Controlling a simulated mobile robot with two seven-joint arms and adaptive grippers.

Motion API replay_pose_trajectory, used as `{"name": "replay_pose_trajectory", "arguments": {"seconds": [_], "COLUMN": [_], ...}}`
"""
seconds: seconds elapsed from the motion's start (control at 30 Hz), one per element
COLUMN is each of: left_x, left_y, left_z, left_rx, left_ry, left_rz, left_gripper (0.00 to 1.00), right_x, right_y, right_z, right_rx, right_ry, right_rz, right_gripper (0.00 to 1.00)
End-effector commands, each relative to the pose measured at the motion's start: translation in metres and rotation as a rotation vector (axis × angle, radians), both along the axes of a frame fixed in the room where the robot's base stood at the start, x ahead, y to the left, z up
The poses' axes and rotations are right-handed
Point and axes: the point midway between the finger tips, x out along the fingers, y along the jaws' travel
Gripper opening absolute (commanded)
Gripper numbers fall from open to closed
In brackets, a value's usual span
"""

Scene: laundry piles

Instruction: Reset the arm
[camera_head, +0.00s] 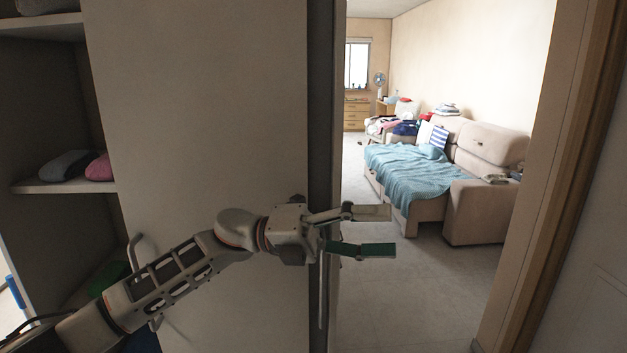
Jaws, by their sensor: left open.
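My left arm comes in from the lower left and reaches across in front of a grey panel. My left gripper (376,231) is open and empty, with its two fingers apart and pointing right into the doorway. The green pad of its lower finger faces up. No object is between the fingers. My right gripper does not show.
The grey panel (190,110) has a handle (135,255) near my forearm. Shelves (60,187) with folded cloth stand at the left. Past the doorway frame (560,190) is a sofa (485,205) with a teal blanket (415,175). The floor (410,300) there is clear.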

Motion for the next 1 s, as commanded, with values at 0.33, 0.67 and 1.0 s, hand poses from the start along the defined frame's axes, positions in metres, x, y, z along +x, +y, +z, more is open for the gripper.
{"name": "replay_pose_trajectory", "arguments": {"seconds": [0.33, 0.67, 1.0], "left_x": [0.034, 0.060, 0.005], "left_y": [0.025, 0.100, 0.204], "left_z": [-0.068, -0.195, -0.383], "left_rx": [-0.304, -0.498, -0.608], "left_ry": [0.527, 1.065, 1.627], "left_rz": [0.251, 0.569, 0.956], "left_gripper": [0.66, 0.66, 0.66], "right_x": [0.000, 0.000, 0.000], "right_y": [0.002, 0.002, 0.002], "right_z": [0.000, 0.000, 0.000], "right_rx": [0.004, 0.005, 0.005], "right_ry": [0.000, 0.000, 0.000], "right_rz": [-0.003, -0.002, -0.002], "right_gripper": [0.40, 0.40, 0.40]}}
